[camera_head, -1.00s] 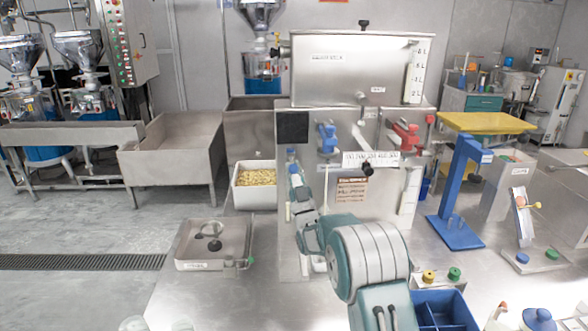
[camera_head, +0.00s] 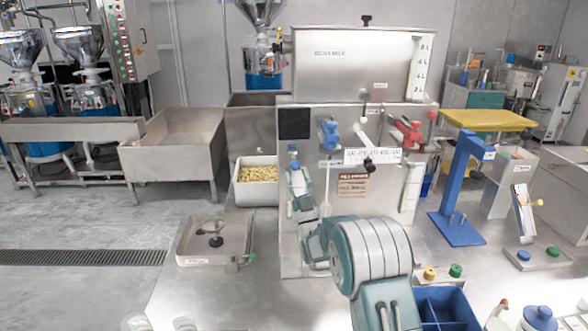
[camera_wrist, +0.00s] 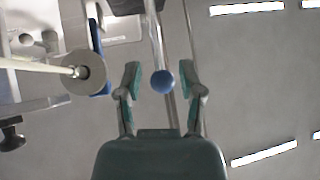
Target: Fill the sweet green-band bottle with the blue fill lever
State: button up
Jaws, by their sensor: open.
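The steel filling machine (camera_head: 340,65) stands in the middle of the head view, with a blue valve (camera_head: 328,133) on its front. In the wrist view a blue ball knob on a rod (camera_wrist: 162,82), which looks like the blue fill lever's end, lies between my open fingers, with gaps on both sides. My gripper (camera_wrist: 160,74) also shows in the head view (camera_head: 294,172), in front of the machine's left side. My arm hides part of the machine's lower front. I cannot make out a green-band bottle.
A red valve (camera_head: 406,130) is right of the blue one. A blue stand (camera_head: 458,195) stands at the right, a blue divided crate (camera_head: 440,303) at the lower right. A steel tray (camera_head: 194,248) and a bin of yellow pieces (camera_head: 256,195) are at the left.

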jog(key=v, duration=0.8)
jog(key=shift+s+f, duration=0.2)
jog(key=shift+f, duration=0.2)
notch_tip(320, 180, up, 8)
jog(key=d+m+g+h, duration=0.2)
jog(key=g+h, duration=0.2)
jog(key=g, duration=0.1)
jog(key=s+d+r+m+g+h, duration=0.1)
jog(key=s+d+r+g+h, duration=0.1)
jog(key=s+r+g, duration=0.3)
jog(key=s+d+f+g, duration=0.1)
jog(key=s+f+g, duration=0.2)
jog(key=s, duration=0.8)
jog(key=s+d+f+m+g+h, duration=0.1)
jog(key=s+f+g, duration=0.2)
jog(key=s, duration=0.9)
jog(key=s+d+f+m+g, duration=0.1)
jog(key=s+g, duration=0.3)
jog(key=s, duration=0.8)
jog(key=shift+d+f, duration=0.35)
jog(key=shift+f, duration=0.55)
